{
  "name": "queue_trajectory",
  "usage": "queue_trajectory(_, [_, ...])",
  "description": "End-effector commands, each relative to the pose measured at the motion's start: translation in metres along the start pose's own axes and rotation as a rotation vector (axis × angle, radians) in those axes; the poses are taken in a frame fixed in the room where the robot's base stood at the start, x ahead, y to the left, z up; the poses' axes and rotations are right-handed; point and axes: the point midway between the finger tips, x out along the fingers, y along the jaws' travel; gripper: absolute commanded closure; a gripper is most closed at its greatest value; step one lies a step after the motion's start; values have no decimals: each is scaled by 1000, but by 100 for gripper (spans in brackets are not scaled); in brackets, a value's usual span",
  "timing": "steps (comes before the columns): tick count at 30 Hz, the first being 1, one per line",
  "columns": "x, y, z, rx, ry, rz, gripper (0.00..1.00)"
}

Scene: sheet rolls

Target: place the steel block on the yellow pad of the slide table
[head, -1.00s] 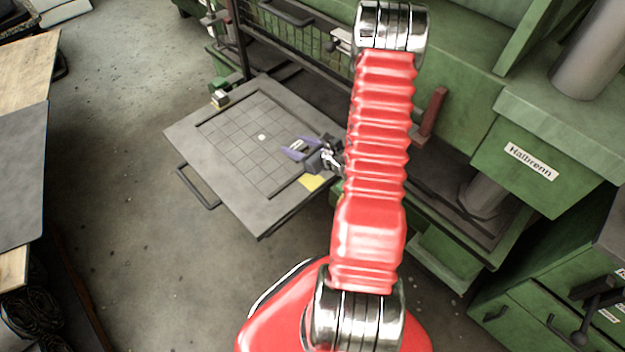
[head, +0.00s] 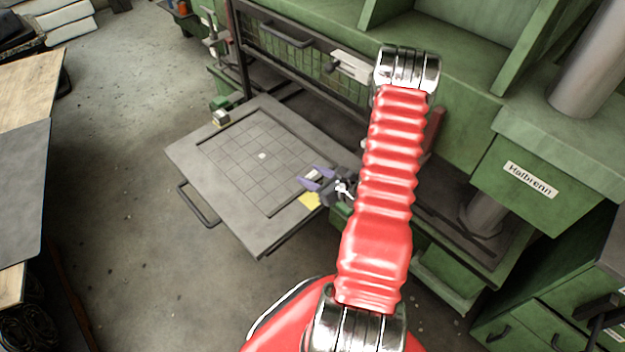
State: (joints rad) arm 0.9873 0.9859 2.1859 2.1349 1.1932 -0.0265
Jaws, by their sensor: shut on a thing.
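The slide table (head: 225,200) is a grey plate with a gridded recess, pulled out from the green machine. The yellow pad (head: 309,200) lies near its right corner and is partly hidden by my gripper. My gripper (head: 312,177) has purple fingers shut on a small pale block, which I take to be the steel block (head: 314,175). It is just above the pad in the picture, over the right edge of the grid. The height of the block over the table cannot be told. My red arm hides part of the machine.
A small block with a pale top (head: 220,118) sits at the table's back left corner. A handle (head: 198,207) sticks out from its front left edge. The green machine (head: 470,100) rises close behind and right. A wooden bench (head: 25,90) stands at the left.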

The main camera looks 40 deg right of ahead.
Motion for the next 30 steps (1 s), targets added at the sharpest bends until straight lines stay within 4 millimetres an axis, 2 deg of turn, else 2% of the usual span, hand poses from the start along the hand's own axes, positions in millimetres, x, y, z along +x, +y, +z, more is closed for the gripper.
queue_trajectory(12, [16,-1,-36,-2,-4,-2,100])
queue_trajectory(25, [17,-2,-39,-3,-5,-3,100])
queue_trajectory(30, [20,-2,-47,-2,-4,-2,100])
